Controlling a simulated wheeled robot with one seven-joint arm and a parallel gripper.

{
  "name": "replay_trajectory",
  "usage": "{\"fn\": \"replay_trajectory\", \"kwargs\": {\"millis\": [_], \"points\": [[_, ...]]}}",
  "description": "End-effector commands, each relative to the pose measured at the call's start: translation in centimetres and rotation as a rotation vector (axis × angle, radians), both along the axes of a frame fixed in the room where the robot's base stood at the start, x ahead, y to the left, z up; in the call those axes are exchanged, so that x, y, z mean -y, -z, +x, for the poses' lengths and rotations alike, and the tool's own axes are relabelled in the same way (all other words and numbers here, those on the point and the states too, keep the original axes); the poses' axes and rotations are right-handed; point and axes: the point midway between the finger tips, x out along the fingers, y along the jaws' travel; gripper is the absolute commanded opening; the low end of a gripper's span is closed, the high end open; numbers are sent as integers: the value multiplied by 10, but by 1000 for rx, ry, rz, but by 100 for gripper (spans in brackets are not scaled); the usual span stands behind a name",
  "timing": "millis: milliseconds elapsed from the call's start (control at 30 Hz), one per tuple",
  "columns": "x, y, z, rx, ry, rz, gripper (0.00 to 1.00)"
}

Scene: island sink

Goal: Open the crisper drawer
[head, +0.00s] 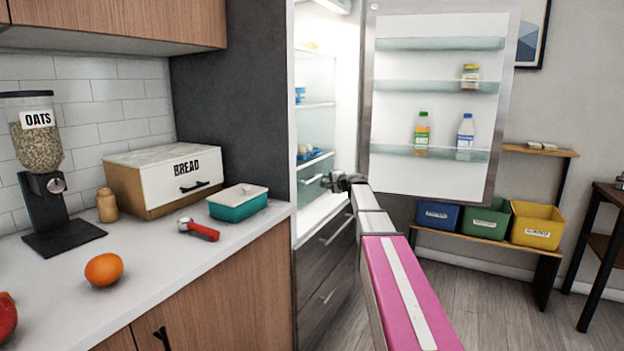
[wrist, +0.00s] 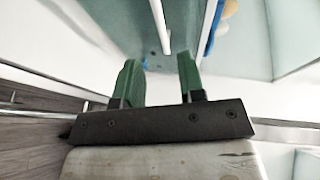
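The fridge (head: 328,60) stands open. Low in its compartment is the pale crisper drawer (head: 310,188), partly hidden by my gripper. In the wrist view a clear, greenish drawer or shelf panel (wrist: 115,25) fills the top. A long white bar (wrist: 160,25), which looks like a handle, runs in front of it. My gripper (wrist: 159,68) has two green fingers, apart and empty. The bar lies ahead of the gap between them, and I see no contact. In the head view my gripper (head: 328,182) is at the fridge opening, before the drawer.
The open fridge door (head: 435,115) stands right of my arm, with bottles and a jar on its shelves. The counter (head: 150,265) on the left holds a bread box (head: 165,172), a teal container (head: 238,208) and an orange (head: 104,269). Dark lower drawers (head: 322,270) are below.

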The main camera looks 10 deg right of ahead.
Motion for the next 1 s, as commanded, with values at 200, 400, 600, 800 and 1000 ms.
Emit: {"fn": "replay_trajectory", "kwargs": {"millis": [200, 400, 600, 800, 1000], "points": [[-7, 2, 12, 0, 0, 1, 36], [-21, 7, 38, 0, -1, 0, 36], [-40, 14, 68, 0, -1, -1, 36], [-53, 18, 88, 1, 0, -1, 36], [-55, 19, 91, 1, 0, -1, 36]]}}
